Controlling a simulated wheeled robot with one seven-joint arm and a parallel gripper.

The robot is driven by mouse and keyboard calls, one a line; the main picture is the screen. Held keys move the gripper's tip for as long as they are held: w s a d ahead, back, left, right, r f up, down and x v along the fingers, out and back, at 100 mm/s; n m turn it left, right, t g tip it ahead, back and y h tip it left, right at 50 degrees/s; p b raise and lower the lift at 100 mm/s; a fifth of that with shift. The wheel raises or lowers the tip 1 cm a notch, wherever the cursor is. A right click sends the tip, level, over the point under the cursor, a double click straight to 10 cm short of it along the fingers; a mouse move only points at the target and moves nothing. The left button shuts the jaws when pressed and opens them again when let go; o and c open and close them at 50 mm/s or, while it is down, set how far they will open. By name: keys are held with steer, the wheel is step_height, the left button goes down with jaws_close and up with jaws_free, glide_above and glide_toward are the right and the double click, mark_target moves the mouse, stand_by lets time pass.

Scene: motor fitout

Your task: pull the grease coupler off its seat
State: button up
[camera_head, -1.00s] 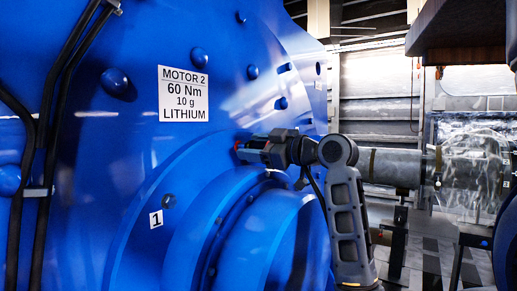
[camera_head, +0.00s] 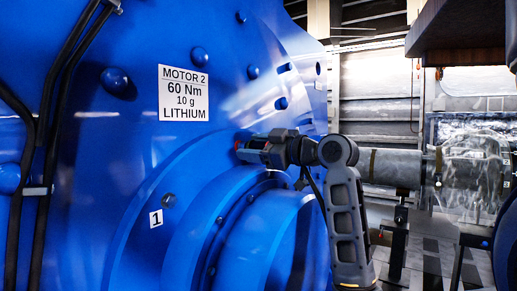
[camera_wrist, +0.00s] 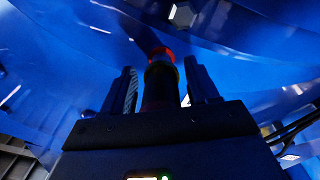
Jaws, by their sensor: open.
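The grease coupler (camera_wrist: 160,91) shows in the wrist view as a dark cylinder, with a red ring (camera_wrist: 161,53) and a thin yellowish band at its far end, towards the blue motor. My gripper (camera_wrist: 164,78) is open, with one finger on each side of the coupler. Gaps show between the fingers and the coupler. In the head view my gripper (camera_head: 252,150) is close to the motor's face, and a small red spot shows at its tip. The coupler's body is mostly hidden there by the fingers. Its seat is not clearly visible.
The blue motor (camera_head: 85,130) fills the left, with a label (camera_head: 184,94) reading MOTOR 2, 60 Nm, 10 g LITHIUM. A bolt (camera_head: 168,201) sits above a tag (camera_head: 156,219) marked 1. Black cables (camera_head: 48,130) run down the left side. A grey pipe (camera_head: 396,167) lies at right.

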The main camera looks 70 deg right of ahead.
steer(key=shift+w+a+f, duration=0.2)
steer(key=shift+w+a, duration=0.05)
steer(key=shift+w, duration=0.3)
jaws_close()
steer(key=shift+s, duration=0.25)
steer(key=shift+v, duration=2.85)
steer(key=shift+s+d, duration=0.1)
steer(key=shift+s, duration=0.1)
steer(key=shift+s, duration=0.65)
steer(key=v, duration=2)
steer(key=shift+s, duration=0.3)
